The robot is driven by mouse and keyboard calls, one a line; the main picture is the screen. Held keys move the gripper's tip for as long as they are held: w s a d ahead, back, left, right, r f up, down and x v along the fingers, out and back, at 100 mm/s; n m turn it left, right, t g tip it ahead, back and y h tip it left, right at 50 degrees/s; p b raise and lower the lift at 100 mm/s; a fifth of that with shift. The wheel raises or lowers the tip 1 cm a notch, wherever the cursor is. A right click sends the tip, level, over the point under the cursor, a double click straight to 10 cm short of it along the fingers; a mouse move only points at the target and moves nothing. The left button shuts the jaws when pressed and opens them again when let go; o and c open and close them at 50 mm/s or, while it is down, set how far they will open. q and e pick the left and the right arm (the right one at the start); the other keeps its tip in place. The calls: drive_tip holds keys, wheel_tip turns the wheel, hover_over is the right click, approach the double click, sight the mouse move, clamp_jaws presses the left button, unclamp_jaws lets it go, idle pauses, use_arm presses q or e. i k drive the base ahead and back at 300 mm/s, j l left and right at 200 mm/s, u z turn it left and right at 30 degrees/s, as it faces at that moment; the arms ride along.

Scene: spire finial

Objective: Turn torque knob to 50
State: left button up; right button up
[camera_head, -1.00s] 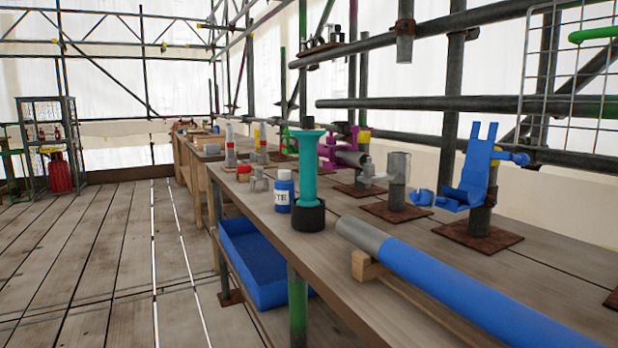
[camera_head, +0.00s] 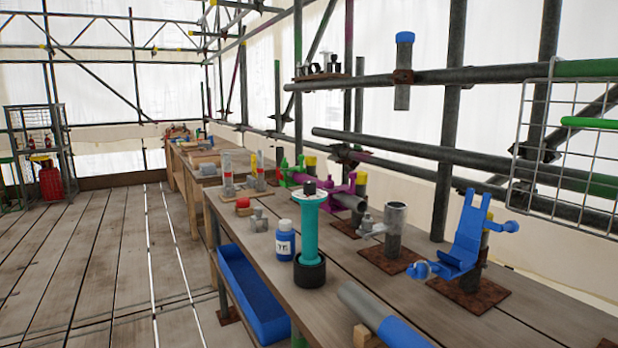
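A teal upright tool (camera_head: 309,235) stands on the workbench in the head view. It has a pale disc at its top with a small black knob (camera_head: 309,187) on it, and a wide black base ring (camera_head: 309,269). No label marks the torque knob, and no scale or number on the disc is readable at this size. Neither of my grippers is in view.
The wooden workbench (camera_head: 270,276) runs away along the right. A blue-and-white bottle (camera_head: 285,246) stands just left of the teal tool. A grey-and-blue pipe (camera_head: 372,317) lies in front. A blue bin (camera_head: 252,290) sits below. The plank floor (camera_head: 95,260) at left is open.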

sight(310, 187)
drive_tip(key=i+j+z, duration=0.5)
drive_tip(key=j, duration=0.2)
drive_tip(key=i+j+z, duration=0.25)
drive_tip(key=j, duration=0.15)
drive_tip(key=j+z, duration=0.25)
drive_tip(key=j, duration=0.15)
drive_tip(key=i+j+z, duration=0.25)
drive_tip(key=j, duration=0.25)
drive_tip(key=j+z, duration=0.25)
drive_tip(key=j, duration=0.2)
drive_tip(key=k+l, duration=0.05)
